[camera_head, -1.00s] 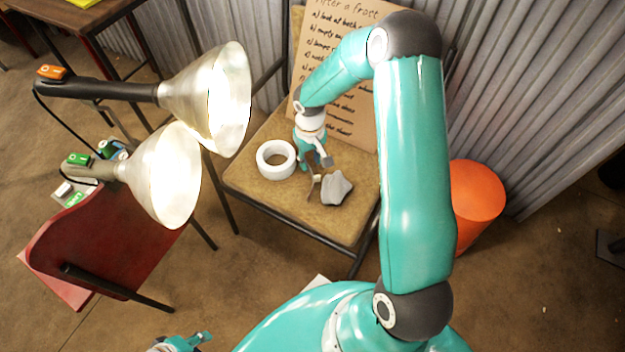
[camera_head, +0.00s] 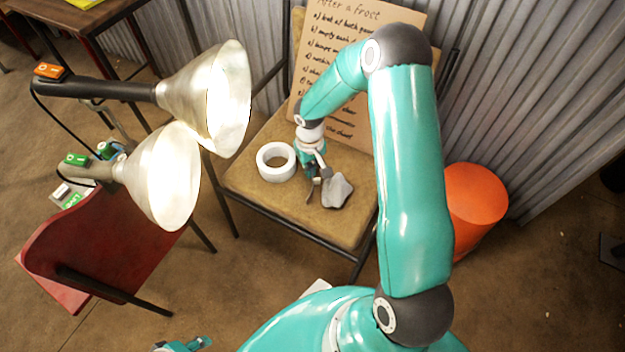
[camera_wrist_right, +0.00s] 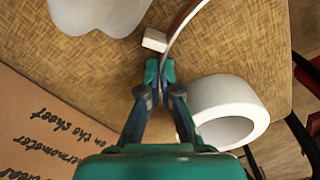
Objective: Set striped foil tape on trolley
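A white tape-like roll (camera_head: 276,161) lies flat on the brown chair seat (camera_head: 255,194); I make out no stripes on it. It also shows in the right wrist view (camera_wrist_right: 227,110), beside my fingers. My right gripper (camera_wrist_right: 161,73) is low over the seat, between the roll and a grey stone-like lump (camera_head: 337,190). Its fingertips are close together at the end of a thin curved brown strip (camera_wrist_right: 181,27); I cannot tell whether they grip it. My left gripper (camera_head: 186,344) is partly in view at the bottom edge. I cannot identify a trolley with certainty.
A small pale block (camera_wrist_right: 154,40) is beside the strip. A lettered cardboard sign (camera_head: 338,25) stands behind the seat. Two lit lamps (camera_head: 222,100) are at left, near a red chair (camera_head: 110,235). A dark-topped table (camera_head: 95,17) is upper left; an orange bin-like object (camera_head: 477,197) is right.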

